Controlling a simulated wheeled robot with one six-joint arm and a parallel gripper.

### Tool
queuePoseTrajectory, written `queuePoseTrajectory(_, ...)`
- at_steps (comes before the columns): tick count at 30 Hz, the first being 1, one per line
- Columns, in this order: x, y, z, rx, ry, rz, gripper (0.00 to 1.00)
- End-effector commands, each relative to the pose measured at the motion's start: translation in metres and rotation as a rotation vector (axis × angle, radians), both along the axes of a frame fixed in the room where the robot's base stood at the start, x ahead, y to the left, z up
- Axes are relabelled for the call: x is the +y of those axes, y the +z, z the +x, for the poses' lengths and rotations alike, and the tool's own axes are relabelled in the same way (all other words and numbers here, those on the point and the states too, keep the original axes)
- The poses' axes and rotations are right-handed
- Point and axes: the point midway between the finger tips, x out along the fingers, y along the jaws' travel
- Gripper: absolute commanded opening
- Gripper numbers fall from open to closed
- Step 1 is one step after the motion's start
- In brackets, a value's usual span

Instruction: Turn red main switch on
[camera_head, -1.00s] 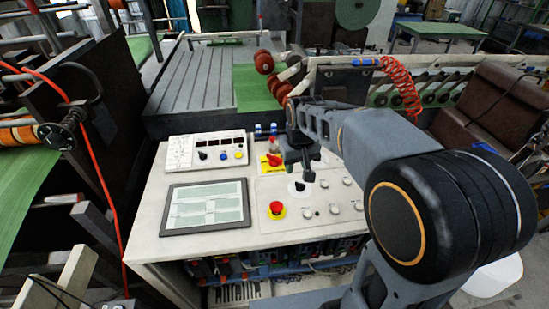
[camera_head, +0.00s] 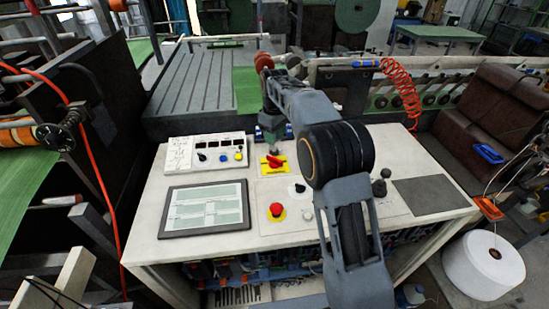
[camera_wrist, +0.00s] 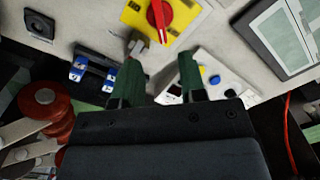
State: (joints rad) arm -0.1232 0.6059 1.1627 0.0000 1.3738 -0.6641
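The red main switch (camera_head: 274,161) is a red rotary handle on a yellow plate (camera_head: 266,170) at the back of the white control panel. In the head view its handle slants. In the wrist view the red handle (camera_wrist: 158,16) shows at the top edge, partly cut off, on its yellow plate (camera_wrist: 186,14). My gripper (camera_wrist: 160,68) has two green fingers, spread apart with nothing between them. In the head view my gripper (camera_head: 270,141) is just behind the switch. The fingers look apart from the handle.
A meter box (camera_head: 207,150) and a screen (camera_head: 205,206) lie to the left. Blue connectors (camera_wrist: 95,70) are close to my gripper. The panel's right side has a dark pad (camera_head: 430,195).

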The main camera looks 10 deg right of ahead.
Motion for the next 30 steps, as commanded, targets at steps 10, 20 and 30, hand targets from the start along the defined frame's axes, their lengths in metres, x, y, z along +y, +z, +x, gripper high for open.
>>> queuePoseTrajectory(10, 0.0, -0.065, 0.0, 0.003, -0.002, 0.0, 0.38)
queuePoseTrajectory(20, 0.0, -0.097, 0.0, 0.001, -0.003, 0.0, 0.38)
queuePoseTrajectory(30, 0.0, -0.101, 0.0, -0.001, -0.003, 0.0, 0.38)
